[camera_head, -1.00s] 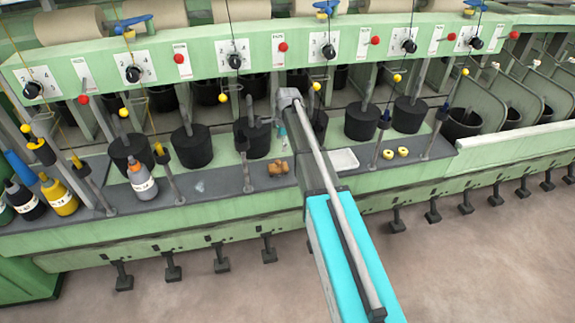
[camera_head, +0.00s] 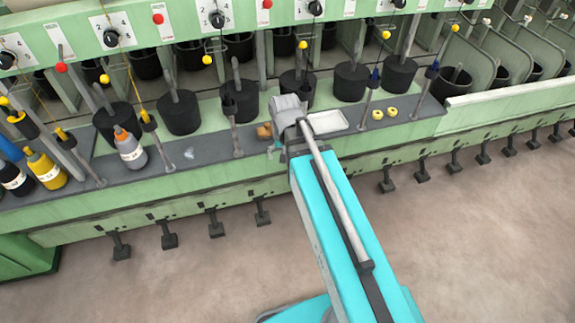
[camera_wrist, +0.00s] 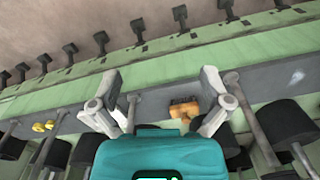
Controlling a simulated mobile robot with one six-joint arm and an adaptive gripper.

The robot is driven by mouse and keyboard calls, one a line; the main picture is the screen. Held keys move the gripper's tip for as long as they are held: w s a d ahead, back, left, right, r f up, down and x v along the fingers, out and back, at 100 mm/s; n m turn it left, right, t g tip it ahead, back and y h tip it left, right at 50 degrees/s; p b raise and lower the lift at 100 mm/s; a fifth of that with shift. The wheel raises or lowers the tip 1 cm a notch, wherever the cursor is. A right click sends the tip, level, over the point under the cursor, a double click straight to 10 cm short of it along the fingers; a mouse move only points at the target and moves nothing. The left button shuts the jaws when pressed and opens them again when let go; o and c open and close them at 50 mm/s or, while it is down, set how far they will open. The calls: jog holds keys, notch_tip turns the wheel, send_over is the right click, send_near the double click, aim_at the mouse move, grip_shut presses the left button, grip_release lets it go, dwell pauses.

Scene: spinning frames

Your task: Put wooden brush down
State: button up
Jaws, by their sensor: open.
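A small orange-brown wooden object (camera_wrist: 184,107), likely the wooden brush, lies on the grey ledge (camera_wrist: 262,82) in the wrist view. It also shows in the head view (camera_head: 264,131), partly hidden by my arm's end. Its exact shape is too small to make out. My gripper (camera_wrist: 160,82) is open, with its two fingers spread wide and nothing between the tips. The wooden object appears beyond the right finger's inner side, apart from it as far as I can tell. In the head view my wrist hides most of the gripper.
A white tray (camera_head: 324,122) and two yellow rings (camera_head: 384,113) lie on the ledge to the right. A grey bottle (camera_head: 130,150) and yellow bottle (camera_head: 44,170) stand left. Black pots (camera_head: 179,112) and upright rods line the ledge. Open floor lies in front.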

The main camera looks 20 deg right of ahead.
jog(key=s+n, duration=0.1)
jog(key=s, duration=0.1)
jog(key=s+n, duration=0.1)
jog(key=s, duration=0.1)
jog(key=shift+s+a+n, duration=0.1)
jog(key=shift+n, duration=0.2)
notch_tip(320, 180, up, 7)
jog(key=p, duration=0.7)
dwell(1.3)
jog(key=shift+w+f+n+t+b, duration=0.15)
jog(key=shift+w+f+n+b, duration=0.9)
jog(key=shift+w+n, duration=3)
jog(key=shift+w+f+n+t+b, duration=0.1)
jog(key=shift+w+f+n+b, duration=0.9)
jog(key=shift+w+n, duration=3)
jog(key=shift+w+f+n+t+b, duration=0.15)
jog(key=shift+w+f+n+b, duration=1.3)
jog(key=shift+w, duration=4.7)
